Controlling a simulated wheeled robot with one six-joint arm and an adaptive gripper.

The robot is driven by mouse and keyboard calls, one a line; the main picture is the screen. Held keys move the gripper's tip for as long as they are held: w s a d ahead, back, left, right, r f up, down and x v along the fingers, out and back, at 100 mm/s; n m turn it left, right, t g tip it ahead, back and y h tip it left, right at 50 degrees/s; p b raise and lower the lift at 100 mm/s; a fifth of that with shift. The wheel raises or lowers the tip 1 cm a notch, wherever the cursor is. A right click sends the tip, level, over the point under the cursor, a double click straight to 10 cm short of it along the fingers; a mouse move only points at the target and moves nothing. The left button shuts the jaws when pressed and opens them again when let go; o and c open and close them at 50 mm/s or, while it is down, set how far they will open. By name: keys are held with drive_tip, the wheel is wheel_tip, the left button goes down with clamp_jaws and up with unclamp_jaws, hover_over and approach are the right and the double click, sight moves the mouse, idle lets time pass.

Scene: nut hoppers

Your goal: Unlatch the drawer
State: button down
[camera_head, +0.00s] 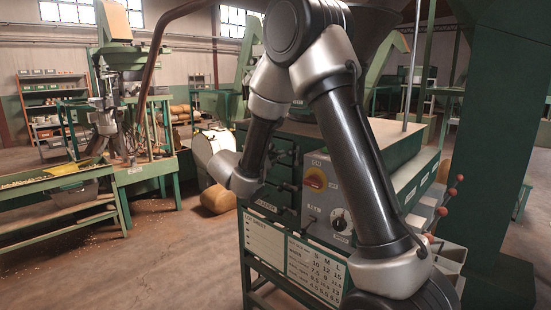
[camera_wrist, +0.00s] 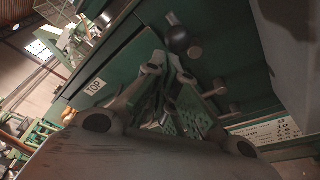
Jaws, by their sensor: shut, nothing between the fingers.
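In the wrist view my gripper (camera_wrist: 168,72) is shut and empty, its fingers reaching up from the bottom edge toward a green front. That front carries a small white label reading TOP (camera_wrist: 95,87) to the left of the fingers. A dark round knob (camera_wrist: 178,38) stands out above the fingertips, with small metal pegs (camera_wrist: 220,87) to the right. I cannot tell which part is the latch, or whether the fingertips touch anything. In the head view the green machine (camera_head: 284,143) has dark drawer-like fronts on its left side. My wrist is beside them, and the fingertips do not show clearly.
A grey control box (camera_head: 325,200) with a red and yellow switch sits to the right of the fronts. A white size chart (camera_head: 290,262) is below. A green workbench (camera_head: 60,185) stands at the left. Bare floor (camera_head: 165,255) lies between bench and machine.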

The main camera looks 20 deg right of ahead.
drive_tip(key=s+a, duration=0.3)
drive_tip(key=a, duration=0.8)
drive_tip(key=shift+s+f, duration=0.2)
drive_tip(key=shift+s, duration=0.05)
drive_tip(key=shift+a, duration=0.1)
